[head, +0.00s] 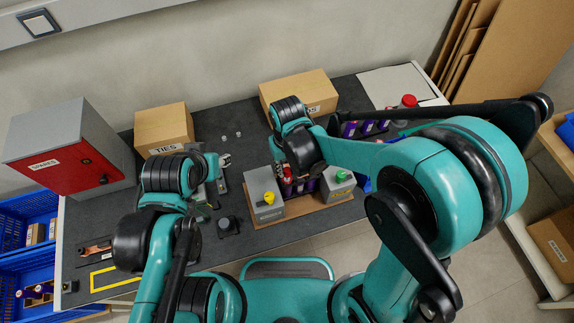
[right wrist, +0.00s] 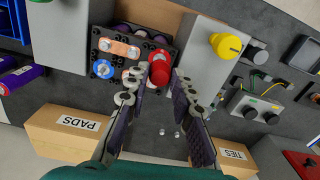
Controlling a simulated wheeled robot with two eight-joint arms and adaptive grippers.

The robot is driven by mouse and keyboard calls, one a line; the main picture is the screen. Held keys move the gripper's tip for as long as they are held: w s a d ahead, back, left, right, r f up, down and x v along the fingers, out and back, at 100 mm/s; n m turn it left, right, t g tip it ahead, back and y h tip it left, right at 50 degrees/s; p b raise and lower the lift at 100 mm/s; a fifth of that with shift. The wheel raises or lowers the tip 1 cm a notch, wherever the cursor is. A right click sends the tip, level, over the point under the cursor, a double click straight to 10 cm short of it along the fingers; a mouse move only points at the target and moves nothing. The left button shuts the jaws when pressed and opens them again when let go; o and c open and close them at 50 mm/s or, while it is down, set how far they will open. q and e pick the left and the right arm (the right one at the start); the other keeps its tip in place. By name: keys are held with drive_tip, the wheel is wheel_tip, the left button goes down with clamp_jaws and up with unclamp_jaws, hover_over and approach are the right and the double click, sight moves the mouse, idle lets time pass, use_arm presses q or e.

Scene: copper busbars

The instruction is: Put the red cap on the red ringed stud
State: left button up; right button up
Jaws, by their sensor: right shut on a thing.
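The red cap (right wrist: 159,66) is a round red piece between the fingertips of my right gripper (right wrist: 163,84) in the right wrist view. The fingers are shut on it. It sits over or just above the edge of the dark battery module (right wrist: 112,33), which carries copper busbars (right wrist: 119,47) and a blue ringed stud (right wrist: 103,69). I cannot make out the red ringed stud, nor whether the cap touches one. In the head view the cap (head: 287,179) shows small below my right wrist. My left gripper (head: 217,162) is over the table's left part, its jaws unclear.
Grey blocks with a yellow cap (head: 268,198) and a green cap (head: 341,175) flank the module closely. The TIES box (head: 164,129), another carton (head: 298,91) and the red-doored SPARES cabinet (head: 62,150) stand behind and left. Dark table is bare around the small grey pieces (head: 231,136).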

sight(287, 170)
drive_tip(key=shift+f, duration=0.25)
idle(0.4)
drive_tip(key=shift+f+b, duration=0.1)
drive_tip(key=shift+b, duration=0.25)
drive_tip(key=shift+f+b, duration=1.4)
drive_tip(key=shift+f, duration=0.05)
drive_tip(key=shift+f, duration=0.2)
drive_tip(key=o, duration=1)
drive_tip(key=shift+r, duration=0.1)
wheel_tip(287, 170, up, 6)
drive_tip(key=p, duration=0.4)
